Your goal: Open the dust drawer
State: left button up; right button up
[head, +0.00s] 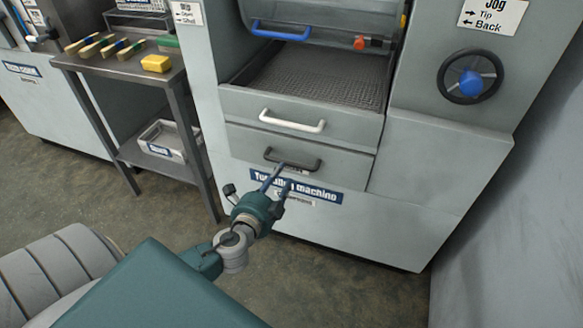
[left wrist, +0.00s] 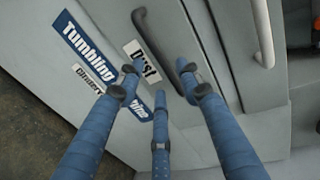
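The dust drawer (head: 345,165) is the lower drawer of the tumbling machine, and its front looks flush and shut. Its dark handle (head: 302,167) also shows in the left wrist view (left wrist: 157,38), beside a white "Dust" label (left wrist: 143,62). My left gripper (head: 283,176) is at the handle, with its blue fingers spread and nothing held between them. In the left wrist view, the fingertips (left wrist: 160,76) are around the label and lower handle; one finger covers part of the handle. I cannot tell whether they touch. My right gripper is not in view.
A drawer with a white handle (head: 292,122) sits directly above. A blue-barred guard (head: 281,31) and a handwheel (head: 470,77) are higher up. A metal table (head: 118,68) with brushes and a yellow block (head: 156,63) stands left. The floor before the machine is clear.

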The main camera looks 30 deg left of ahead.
pick_arm(q)
jog(key=shift+b+x, duration=0.35)
jog(key=shift+x, duration=3.55)
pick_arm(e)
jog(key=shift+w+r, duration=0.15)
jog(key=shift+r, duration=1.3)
pick_arm(q)
jog(key=shift+d, duration=0.1)
jog(key=shift+c, duration=0.5)
grip_shut()
